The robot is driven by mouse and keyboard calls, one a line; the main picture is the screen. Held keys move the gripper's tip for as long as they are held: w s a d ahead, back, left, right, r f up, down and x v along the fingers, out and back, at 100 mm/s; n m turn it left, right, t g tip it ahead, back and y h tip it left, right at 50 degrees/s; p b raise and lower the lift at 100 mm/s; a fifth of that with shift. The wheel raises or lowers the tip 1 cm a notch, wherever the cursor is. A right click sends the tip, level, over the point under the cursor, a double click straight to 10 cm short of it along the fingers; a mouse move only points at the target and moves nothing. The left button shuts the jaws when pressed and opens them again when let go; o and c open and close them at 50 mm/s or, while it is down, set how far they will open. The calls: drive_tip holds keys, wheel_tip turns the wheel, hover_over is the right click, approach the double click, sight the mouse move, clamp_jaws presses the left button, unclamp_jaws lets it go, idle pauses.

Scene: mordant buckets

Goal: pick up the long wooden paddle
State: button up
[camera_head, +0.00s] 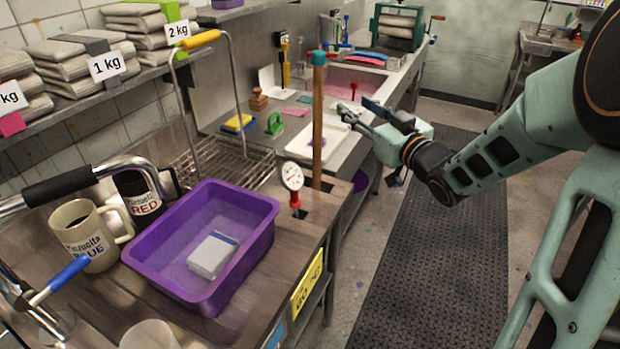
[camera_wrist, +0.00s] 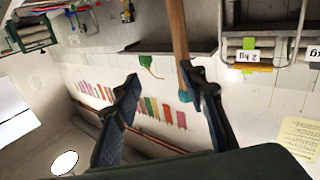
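The long wooden paddle (camera_head: 317,130) stands upright at the right edge of the wooden bench in the head view, with a teal cap on top. Its foot is at a dark slot in the bench top. My gripper (camera_head: 352,107) is to the right of the paddle's upper half, fingers apart and pointing left. In the wrist view, the paddle (camera_wrist: 178,28) comes down from the top edge, and its teal end shows beside the right finger. My gripper (camera_wrist: 160,76) is open there with nothing between its fingers. I cannot tell whether a finger touches the paddle.
A red-stemmed dial gauge (camera_head: 293,178) stands just left of the paddle. A purple tub (camera_head: 262,238) holding a pale block, mugs (camera_head: 88,232) and a wire rack (camera_head: 225,160) are further left. A white tray (camera_head: 300,152) lies behind. The floor mat (camera_head: 430,240) is clear.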

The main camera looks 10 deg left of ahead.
sight(321, 98)
drive_tip(key=shift+y, duration=0.3)
drive_tip(key=w+a, duration=0.1)
drive_tip(key=a, duration=0.1)
drive_tip(key=w+a, duration=0.1)
drive_tip(key=a, duration=0.1)
drive_tip(key=w+a, duration=0.1)
drive_tip(key=a, duration=0.1)
drive_tip(key=shift+a+f+p, duration=0.2)
drive_tip(key=shift+f+p, duration=0.1)
drive_tip(key=shift+f, duration=0.05)
drive_tip(key=shift+p+x, duration=0.65)
drive_tip(key=shift+x, duration=2.15)
drive_tip(key=shift+f, duration=0.2)
drive_tip(key=shift+c, duration=0.4)
clamp_jaws()
